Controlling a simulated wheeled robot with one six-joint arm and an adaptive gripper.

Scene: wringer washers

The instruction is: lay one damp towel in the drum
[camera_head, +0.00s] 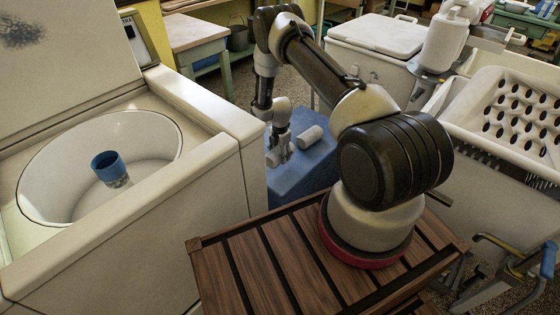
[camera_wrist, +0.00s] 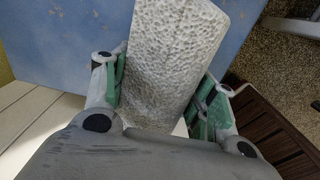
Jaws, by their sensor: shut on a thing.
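A pale, rough-textured rolled towel (camera_wrist: 172,62) lies between the two green-padded fingers of my gripper (camera_wrist: 158,98) in the wrist view, and the gripper is shut on it. In the head view my gripper (camera_head: 279,153) points down at the blue surface (camera_head: 300,178). A pale roll (camera_head: 311,136) shows just right of the fingers there; I cannot tell whether it is the held towel. The washer's round white drum (camera_head: 50,180) is open at the left, with a blue-topped agitator (camera_head: 105,166) in its middle. No towel shows in the visible part of the drum.
The washer's white front wall (camera_head: 190,185) stands between my gripper and the drum. The raised lid (camera_head: 65,60) is behind it. A slatted wooden surface (camera_head: 260,262) lies in front.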

